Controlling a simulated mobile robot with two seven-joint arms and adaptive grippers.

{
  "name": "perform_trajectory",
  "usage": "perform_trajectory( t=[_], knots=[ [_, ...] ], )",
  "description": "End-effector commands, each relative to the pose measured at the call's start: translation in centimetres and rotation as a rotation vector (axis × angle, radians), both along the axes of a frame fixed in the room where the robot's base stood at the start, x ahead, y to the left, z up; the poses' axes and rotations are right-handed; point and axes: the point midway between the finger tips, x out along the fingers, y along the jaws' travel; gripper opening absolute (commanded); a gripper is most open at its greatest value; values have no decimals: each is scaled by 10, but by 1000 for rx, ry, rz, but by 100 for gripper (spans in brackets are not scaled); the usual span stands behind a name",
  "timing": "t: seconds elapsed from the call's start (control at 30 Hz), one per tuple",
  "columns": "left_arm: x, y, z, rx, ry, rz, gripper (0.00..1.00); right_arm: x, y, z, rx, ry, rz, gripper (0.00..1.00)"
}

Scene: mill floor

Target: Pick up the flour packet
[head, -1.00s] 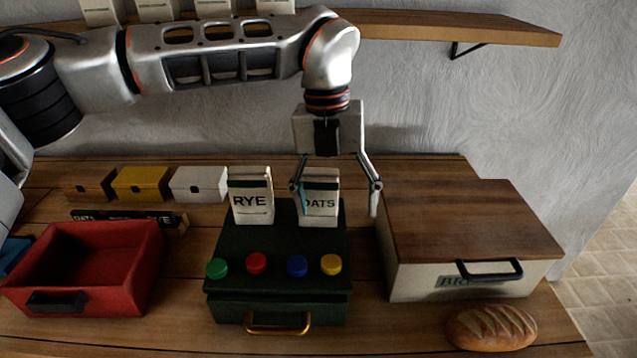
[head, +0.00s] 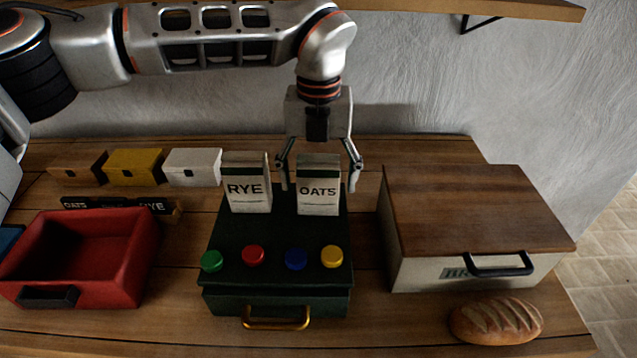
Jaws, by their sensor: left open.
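Two flour packets stand upright at the back of a dark green box (head: 275,300). The packet labelled RYE (head: 247,196) is on the left and the packet labelled OATS (head: 318,200) is on the right. My left gripper (head: 318,188) is open and points down from above. Its fingers are on either side of the OATS packet, behind its front face in the picture. I cannot tell whether they touch it. My right gripper is not in view.
Green, red, blue and yellow knobs (head: 331,256) sit on the green box's top. A red open bin (head: 130,272) stands at left, a wood-lidded bread box (head: 470,215) at right, with a loaf (head: 496,321) before it. Small boxes (head: 192,167) and a dark label board (head: 115,207) are behind left.

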Motion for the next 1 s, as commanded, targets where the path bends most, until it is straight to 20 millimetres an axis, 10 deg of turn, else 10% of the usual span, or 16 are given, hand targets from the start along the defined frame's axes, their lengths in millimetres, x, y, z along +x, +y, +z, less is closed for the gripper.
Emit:
perform_trajectory(
  t=[0.43, 0.63, 1.0],
  knots=[
    [0, 0, -22, -1, 0, 1, 75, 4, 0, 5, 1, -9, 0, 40],
    [0, 0, -21, -1, 0, 1, 23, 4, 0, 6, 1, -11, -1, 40],
    [1, 0, -18, -2, -2, 1, 22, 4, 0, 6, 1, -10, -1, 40]
  ],
)
